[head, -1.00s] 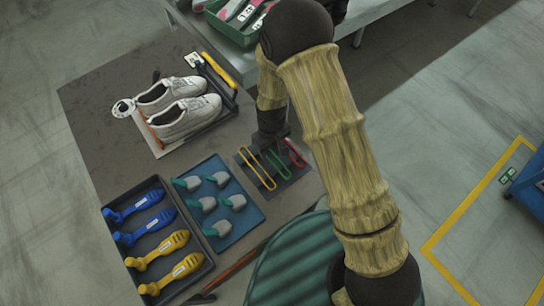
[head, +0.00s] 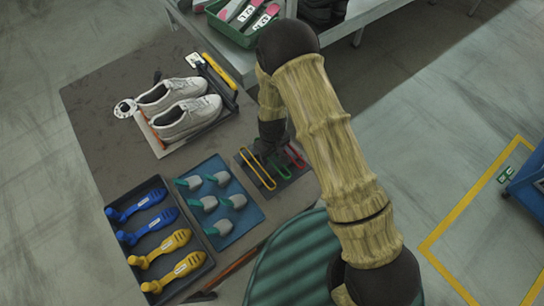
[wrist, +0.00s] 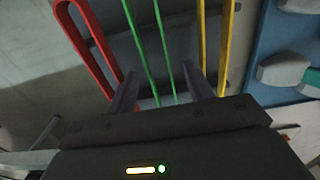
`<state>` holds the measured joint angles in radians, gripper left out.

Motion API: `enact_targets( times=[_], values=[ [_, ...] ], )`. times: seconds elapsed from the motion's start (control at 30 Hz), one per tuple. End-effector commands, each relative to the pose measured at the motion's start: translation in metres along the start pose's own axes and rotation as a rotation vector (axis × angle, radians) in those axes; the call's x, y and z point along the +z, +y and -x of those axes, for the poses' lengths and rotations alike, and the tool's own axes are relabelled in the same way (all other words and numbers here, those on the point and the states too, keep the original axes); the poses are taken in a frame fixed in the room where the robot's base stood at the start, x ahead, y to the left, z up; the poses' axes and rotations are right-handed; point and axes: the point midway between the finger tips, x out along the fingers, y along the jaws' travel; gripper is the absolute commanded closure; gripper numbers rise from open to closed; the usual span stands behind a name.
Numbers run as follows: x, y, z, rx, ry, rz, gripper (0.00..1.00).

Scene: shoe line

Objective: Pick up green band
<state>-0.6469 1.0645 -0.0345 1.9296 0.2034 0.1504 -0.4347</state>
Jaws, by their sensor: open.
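The green band (head: 279,169) lies between a yellow band (head: 258,172) and a red band (head: 296,155) on a small dark tray (head: 283,182). In the wrist view the green band (wrist: 138,50) shows as two long thin strands. My gripper (head: 268,146) is low over the far end of the bands. In the wrist view my gripper (wrist: 160,90) is open, with one finger on each side of the green strands. The red band (wrist: 78,47) is just outside the left finger and the yellow band (wrist: 228,40) is by the right finger. The green band's near end is hidden by my gripper.
A blue tray (head: 252,219) with several grey-and-teal pieces lies left of the bands. A dark tray (head: 201,280) holds blue and yellow tools. White shoes (head: 186,117) stand behind on the table. A green crate (head: 236,37) is at the back.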

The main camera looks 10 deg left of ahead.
Motion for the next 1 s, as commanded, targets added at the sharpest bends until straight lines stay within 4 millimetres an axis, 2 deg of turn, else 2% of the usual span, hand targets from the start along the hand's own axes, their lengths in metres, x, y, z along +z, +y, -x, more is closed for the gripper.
enact_targets(
  times=[0.23, 0.4, 0.47, 0.5, 0.8, 1.0],
  values=[
    [0.0, 0.0, 0.0, 0.0, 0.0, 0.0, 0.48],
    [0.0, 0.0, 0.0, 0.0, 0.0, 0.0, 0.82],
    [0.0, 0.0, 0.0, 0.0, 0.0, 0.0, 0.93],
    [0.0, 0.0, 0.0, 0.0, 0.0, 0.0, 0.96],
    [0.0, 0.0, 0.002, 0.0, 0.0, 0.0, 0.96],
    [-0.001, 0.0, 0.018, 0.001, 0.003, 0.002, 0.96]
  ],
)
